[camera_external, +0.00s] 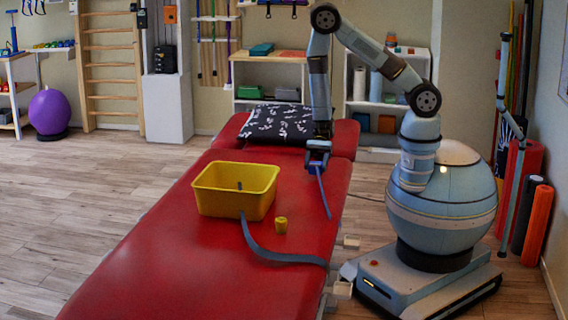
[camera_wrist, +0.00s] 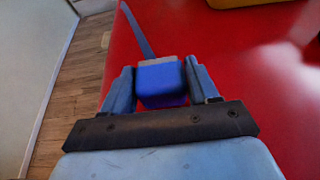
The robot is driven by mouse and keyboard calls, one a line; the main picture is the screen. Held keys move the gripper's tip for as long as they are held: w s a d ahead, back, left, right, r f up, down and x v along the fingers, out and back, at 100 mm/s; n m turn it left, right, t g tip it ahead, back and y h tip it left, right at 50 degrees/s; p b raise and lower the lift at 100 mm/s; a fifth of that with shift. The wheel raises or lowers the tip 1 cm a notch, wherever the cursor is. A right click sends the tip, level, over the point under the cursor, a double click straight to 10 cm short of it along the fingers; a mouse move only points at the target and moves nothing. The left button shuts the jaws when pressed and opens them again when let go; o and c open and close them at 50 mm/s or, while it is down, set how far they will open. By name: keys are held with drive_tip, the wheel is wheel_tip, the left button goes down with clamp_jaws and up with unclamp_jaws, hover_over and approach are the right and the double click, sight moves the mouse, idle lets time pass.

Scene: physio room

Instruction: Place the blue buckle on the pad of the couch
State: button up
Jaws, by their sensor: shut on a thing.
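My gripper (camera_external: 318,160) is above the right side of the red couch pad (camera_external: 150,250), near the pillow end. In the wrist view, my gripper (camera_wrist: 160,84) is shut on the blue buckle (camera_wrist: 161,78), a blocky piece with a grey far edge, held between both fingers. A blue strap (camera_external: 323,195) hangs from the gripper towards the pad; it also shows beyond the buckle in the wrist view (camera_wrist: 137,30). I cannot tell whether its lower end touches the pad. The red pad (camera_wrist: 225,60) lies below the buckle in the wrist view.
A yellow tub (camera_external: 233,210) stands on the pad, with a small yellow cylinder (camera_external: 281,225) beside it. A grey-blue band (camera_external: 275,256) runs from the tub to the pad's right edge. A patterned black pillow (camera_external: 275,124) lies at the far end. The near pad is clear.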

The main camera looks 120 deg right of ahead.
drive_tip(key=shift+f, duration=0.9)
drive_tip(key=shift+f, duration=0.1)
drive_tip(key=o, duration=1.1)
